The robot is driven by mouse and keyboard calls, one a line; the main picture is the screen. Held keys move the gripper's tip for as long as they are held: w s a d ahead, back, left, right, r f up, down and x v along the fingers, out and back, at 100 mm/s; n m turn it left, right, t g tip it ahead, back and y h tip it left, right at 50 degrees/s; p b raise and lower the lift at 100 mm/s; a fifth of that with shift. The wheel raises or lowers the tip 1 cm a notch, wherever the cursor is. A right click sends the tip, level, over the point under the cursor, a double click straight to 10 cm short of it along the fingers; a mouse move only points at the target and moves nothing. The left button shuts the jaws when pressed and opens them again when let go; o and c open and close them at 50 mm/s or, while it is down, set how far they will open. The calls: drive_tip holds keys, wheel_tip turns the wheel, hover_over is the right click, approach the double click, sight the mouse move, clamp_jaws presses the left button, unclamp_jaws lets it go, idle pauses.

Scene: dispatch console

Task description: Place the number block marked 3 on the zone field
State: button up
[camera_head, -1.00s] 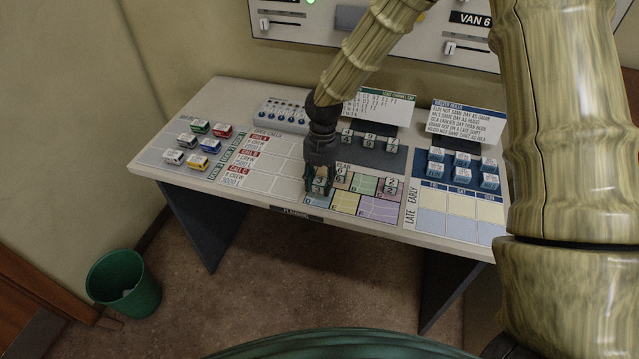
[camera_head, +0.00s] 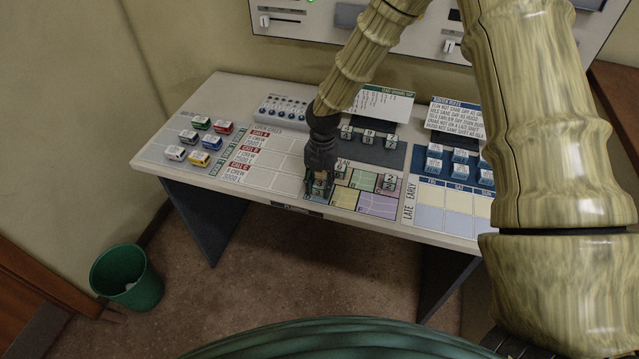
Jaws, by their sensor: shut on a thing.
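My gripper (camera_head: 319,178) points down at the lower left of the coloured zone map (camera_head: 372,206) and is shut on a pale number block (camera_head: 318,189). The block's front seems to show a 3, but the mark is small. The block is at or just above the map's left, blue part; I cannot tell if it touches. Other number blocks (camera_head: 388,182) stand on the map's right part, and one (camera_head: 341,169) is just right of my gripper. My gripper hides part of the map behind it.
Several number blocks (camera_head: 368,138) stand on a dark pad behind. Toy vans (camera_head: 198,158) are at left, beside the call panel (camera_head: 262,165). Blue blocks (camera_head: 460,156) stand above the shift grid (camera_head: 458,200) at right. A green bin (camera_head: 127,278) is on the floor.

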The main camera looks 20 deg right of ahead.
drive_tip(key=o, duration=0.9)
wheel_tip(320, 180, up, 12)
drive_tip(key=w+d+b, duration=0.1)
drive_tip(key=b, duration=0.2)
drive_tip(key=shift+w+b, duration=0.25)
drive_tip(key=shift+b, duration=0.15)
